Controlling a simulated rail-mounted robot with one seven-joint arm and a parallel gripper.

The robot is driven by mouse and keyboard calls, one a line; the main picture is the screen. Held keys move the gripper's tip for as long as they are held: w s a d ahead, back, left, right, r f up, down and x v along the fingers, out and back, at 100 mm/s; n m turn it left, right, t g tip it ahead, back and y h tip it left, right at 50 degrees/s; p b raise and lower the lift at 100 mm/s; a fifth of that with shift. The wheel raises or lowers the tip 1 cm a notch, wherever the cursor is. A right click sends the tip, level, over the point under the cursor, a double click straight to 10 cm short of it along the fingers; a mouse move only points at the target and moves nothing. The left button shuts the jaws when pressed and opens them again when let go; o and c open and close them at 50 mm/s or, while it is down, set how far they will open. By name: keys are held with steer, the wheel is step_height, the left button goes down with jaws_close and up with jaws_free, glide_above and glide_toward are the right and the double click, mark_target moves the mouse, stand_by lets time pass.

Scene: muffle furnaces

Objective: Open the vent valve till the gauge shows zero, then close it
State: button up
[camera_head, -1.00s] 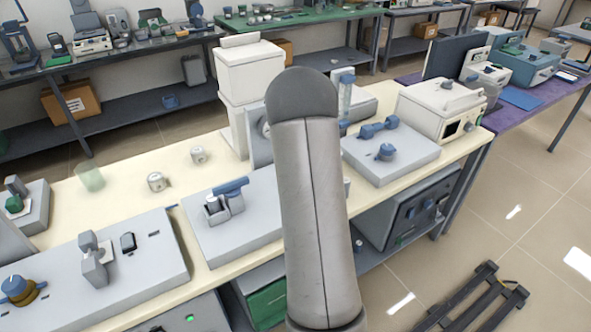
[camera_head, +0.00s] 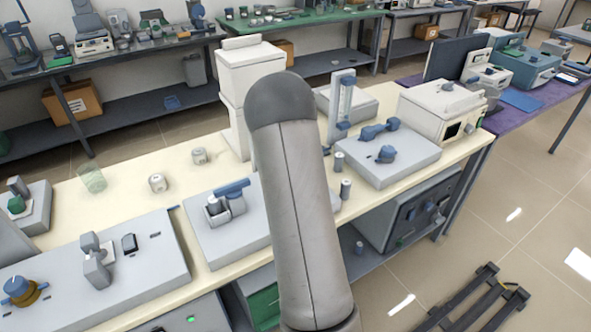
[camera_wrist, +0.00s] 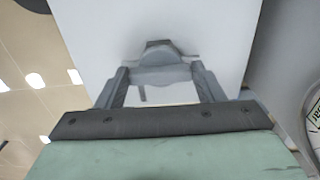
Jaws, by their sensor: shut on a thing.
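In the wrist view my gripper (camera_wrist: 160,84) has its two fingers on either side of a grey-blue valve handle (camera_wrist: 158,58), which stands against a pale, flat panel (camera_wrist: 215,30). The fingers are shut on this handle. A round gauge (camera_wrist: 314,118) with a white face and the lettering "bar" is cut off at the right edge; its needle cannot be read. In the head view my arm covers the gripper, the valve and the gauge.
Right of my arm stand an upright tube stand (camera_head: 343,105) and a grey block with blue valves (camera_head: 395,160). Left of it are a grey block with a blue lever (camera_head: 205,235) and a control panel (camera_head: 135,262). A white box tower (camera_head: 250,75) rises behind.

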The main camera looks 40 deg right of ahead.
steer(key=shift+r, duration=0.1)
stand_by(0.3)
steer(key=o, duration=1)
step_height(320, 180, up, 17)
steer(key=shift+r+b, duration=0.2)
steer(key=shift+b, duration=0.1)
steer(key=s+a+f+n+y, duration=0.1)
steer(key=s+a+n, duration=0.45)
steer(key=a, duration=0.55)
steer(key=s+a+f+n, duration=0.1)
steer(key=s+a+n, duration=0.45)
steer(key=a, duration=0.55)
steer(key=s+a+f+n, duration=0.2)
steer(key=s+a+n, duration=0.1)
steer(key=s, duration=0.2)
steer(key=s+a+f+n, duration=0.2)
steer(key=s+a+n, duration=0.1)
steer(key=s, duration=0.2)
steer(key=s+a+f+n, duration=0.2)
steer(key=s+a+f, duration=0.1)
steer(key=s+a, duration=0.1)
steer(key=shift+s+n+h, duration=0.4)
steer(key=shift+s, duration=0.25)
